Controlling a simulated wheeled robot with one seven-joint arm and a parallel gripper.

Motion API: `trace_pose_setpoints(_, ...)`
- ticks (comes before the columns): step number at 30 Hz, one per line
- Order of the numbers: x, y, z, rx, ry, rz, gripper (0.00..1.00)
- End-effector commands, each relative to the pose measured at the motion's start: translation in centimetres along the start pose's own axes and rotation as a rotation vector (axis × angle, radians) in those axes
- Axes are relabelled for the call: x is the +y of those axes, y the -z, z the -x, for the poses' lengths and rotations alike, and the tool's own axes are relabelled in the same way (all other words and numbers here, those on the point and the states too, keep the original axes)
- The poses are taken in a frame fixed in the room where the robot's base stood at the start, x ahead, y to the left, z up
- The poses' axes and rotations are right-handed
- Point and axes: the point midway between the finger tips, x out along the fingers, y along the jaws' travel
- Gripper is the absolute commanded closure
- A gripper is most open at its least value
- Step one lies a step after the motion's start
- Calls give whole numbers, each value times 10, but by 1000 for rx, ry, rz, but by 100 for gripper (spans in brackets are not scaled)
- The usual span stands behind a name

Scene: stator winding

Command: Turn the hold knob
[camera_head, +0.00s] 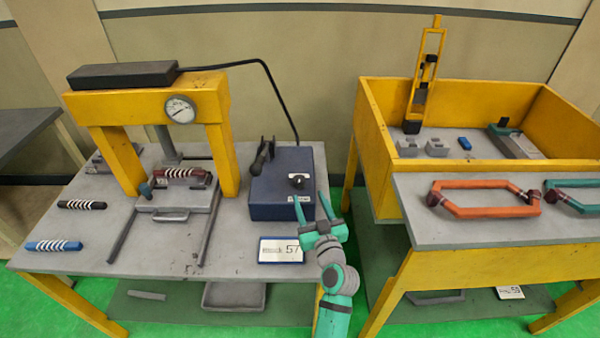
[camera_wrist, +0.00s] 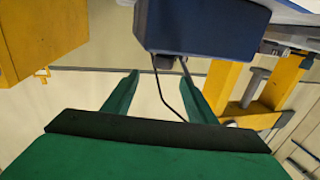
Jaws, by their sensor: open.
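The hold knob is probably the small black knob (camera_head: 298,180) on the front of the dark blue box (camera_head: 272,208); its label is too small to read. The blue box stands on the grey table, right of the yellow press. It also shows in the wrist view (camera_wrist: 200,28), where its knob cannot be made out.
The yellow press (camera_head: 150,105) with a gauge (camera_head: 179,109) stands left of the box. A black lever (camera_head: 263,155) and a cable rise by the box. A sign (camera_head: 282,250) lies in front. A yellow bin (camera_head: 375,150) and a second table (camera_head: 440,225) stand right.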

Motion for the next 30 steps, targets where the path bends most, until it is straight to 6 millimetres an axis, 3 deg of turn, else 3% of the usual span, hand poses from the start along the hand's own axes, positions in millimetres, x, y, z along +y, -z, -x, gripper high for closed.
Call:
trace_pose_setpoints(9,-9,1,-50,1,13,0,48)
trace_pose_setpoints(18,-3,1,-93,1,4,0,48)
trace_pose_setpoints(30,-3,0,-105,1,3,0,48)
